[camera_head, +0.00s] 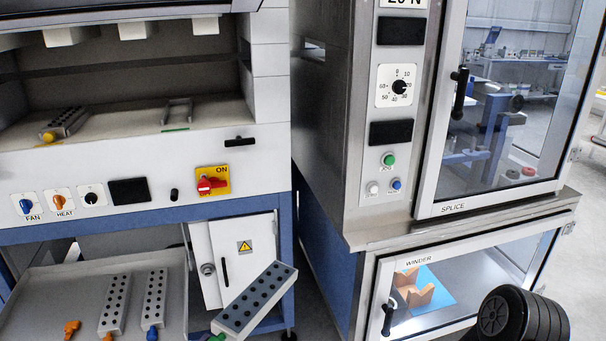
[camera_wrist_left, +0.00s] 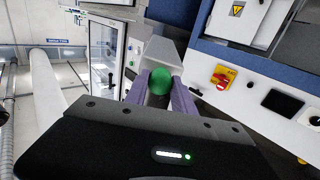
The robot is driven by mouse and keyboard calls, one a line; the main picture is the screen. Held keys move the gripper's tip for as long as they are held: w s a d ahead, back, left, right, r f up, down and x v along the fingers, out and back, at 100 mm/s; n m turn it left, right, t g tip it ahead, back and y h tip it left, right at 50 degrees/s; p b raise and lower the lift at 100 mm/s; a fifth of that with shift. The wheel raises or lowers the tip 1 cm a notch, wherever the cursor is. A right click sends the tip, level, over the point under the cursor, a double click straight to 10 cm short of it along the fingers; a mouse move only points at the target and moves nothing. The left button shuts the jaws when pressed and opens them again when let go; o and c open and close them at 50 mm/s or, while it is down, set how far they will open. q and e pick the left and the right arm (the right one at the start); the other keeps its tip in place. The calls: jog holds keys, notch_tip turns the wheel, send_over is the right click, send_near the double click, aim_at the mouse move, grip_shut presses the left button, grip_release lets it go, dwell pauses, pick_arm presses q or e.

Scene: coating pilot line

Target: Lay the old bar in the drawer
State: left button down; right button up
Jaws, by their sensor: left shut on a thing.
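A grey bar (camera_head: 255,300) with two rows of dark holes and a green knob (camera_wrist_left: 160,80) is held up at the lower middle of the head view, tilted. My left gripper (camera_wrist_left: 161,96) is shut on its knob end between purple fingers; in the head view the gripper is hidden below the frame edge. The grey drawer (camera_head: 50,290) is pulled out at lower left. Two similar bars lie in it, one (camera_head: 115,303) with an orange knob and one (camera_head: 154,297) with a blue knob. The held bar is right of the drawer, apart from it. My right gripper is not seen.
The open oven (camera_head: 120,90) above holds a bar with a yellow knob (camera_head: 48,136) and an empty rack beside a green mark (camera_head: 176,130). A white cabinet (camera_head: 240,250) stands behind the held bar. The steel splice and winder cabinet (camera_head: 350,180) stands to the right.

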pick_arm(q)
jog(key=shift+r, duration=0.1)
jog(key=w+r+n+t+y, duration=0.1)
jog(key=w+r+n+y, duration=0.1)
jog(key=w, duration=0.4)
jog(key=w+r+n+t+y, duration=0.1)
jog(key=w+r+n+y, duration=0.2)
jog(key=w+y, duration=0.3)
jog(key=shift+w+n+y, duration=0.35)
jog(key=shift+n+y, duration=0.05)
